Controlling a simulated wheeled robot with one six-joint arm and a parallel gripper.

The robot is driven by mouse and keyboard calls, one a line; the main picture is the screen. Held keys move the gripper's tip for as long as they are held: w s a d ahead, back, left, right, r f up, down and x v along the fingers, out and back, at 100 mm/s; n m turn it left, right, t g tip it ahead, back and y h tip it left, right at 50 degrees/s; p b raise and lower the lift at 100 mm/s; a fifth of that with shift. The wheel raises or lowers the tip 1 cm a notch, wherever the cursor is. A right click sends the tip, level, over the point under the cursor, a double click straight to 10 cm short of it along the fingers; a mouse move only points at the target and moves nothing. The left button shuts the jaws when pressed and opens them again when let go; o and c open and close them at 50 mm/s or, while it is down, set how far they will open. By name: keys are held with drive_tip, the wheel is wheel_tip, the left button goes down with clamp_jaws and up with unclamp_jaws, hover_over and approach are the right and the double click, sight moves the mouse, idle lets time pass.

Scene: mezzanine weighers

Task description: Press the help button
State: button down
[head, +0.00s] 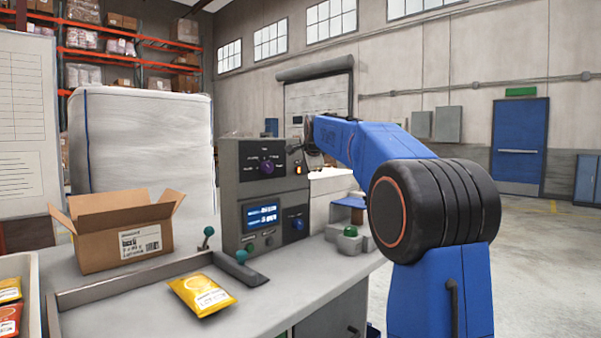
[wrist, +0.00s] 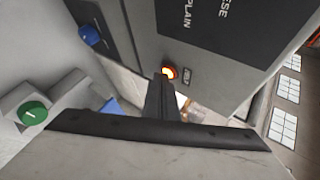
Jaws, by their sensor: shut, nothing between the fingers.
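The help button is a small round button glowing orange-red on the grey control cabinet. It shows in the wrist view (wrist: 170,72), with a small label beside it, and as a tiny lit dot on the cabinet's right side in the head view (head: 298,170). My gripper (wrist: 161,84) is shut and empty, its dark fingertips just below the button in the wrist picture. I cannot tell whether they touch it. In the head view my arm reaches to the cabinet's upper right side, and the fingers are too small there to make out.
The control cabinet (head: 229,185) has a purple knob (head: 267,167), a blue knob (head: 297,223) and a lit screen. A green button on a grey box (head: 350,231) stands to its right. An open carton (head: 105,249) and a yellow packet (head: 201,294) are on the counter.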

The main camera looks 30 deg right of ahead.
drive_tip(key=shift+s+d, duration=0.1)
drive_tip(key=shift+s, duration=0.3)
drive_tip(key=s, duration=0.2)
drive_tip(key=s+d, duration=0.2)
drive_tip(key=s, duration=0.1)
drive_tip(key=shift+s, duration=0.3)
idle(0.3)
idle(0.3)
drive_tip(key=s+a+f+n+g+y, duration=0.1)
drive_tip(key=s+a+f+n, duration=0.2)
drive_tip(key=s+a+f, duration=0.3)
drive_tip(key=s+a+f+n+g, duration=0.1)
drive_tip(key=s+a+f+n, duration=0.25)
drive_tip(key=s, duration=0.55)
drive_tip(key=s+a+f+n+g+y, duration=0.1)
drive_tip(key=s+a+f+n, duration=0.2)
drive_tip(key=s+a+f, duration=0.3)
drive_tip(key=s+a+f+n+g, duration=0.1)
drive_tip(key=s+a+f+n, duration=0.1)
drive_tip(key=s+f, duration=0.5)
drive_tip(key=s+a+f+n+g, duration=0.1)
drive_tip(key=s+f+n, duration=0.3)
drive_tip(key=s+f, duration=0.4)
drive_tip(key=s+a+f+n+g, duration=0.1)
drive_tip(key=s+a+f+n, duration=0.2)
drive_tip(key=s+f, duration=0.4)
drive_tip(key=s+n, duration=0.1)
drive_tip(key=s, duration=0.5)
drive_tip(key=shift+s+a+f+y, duration=0.15)
drive_tip(key=shift+a+y, duration=0.25)
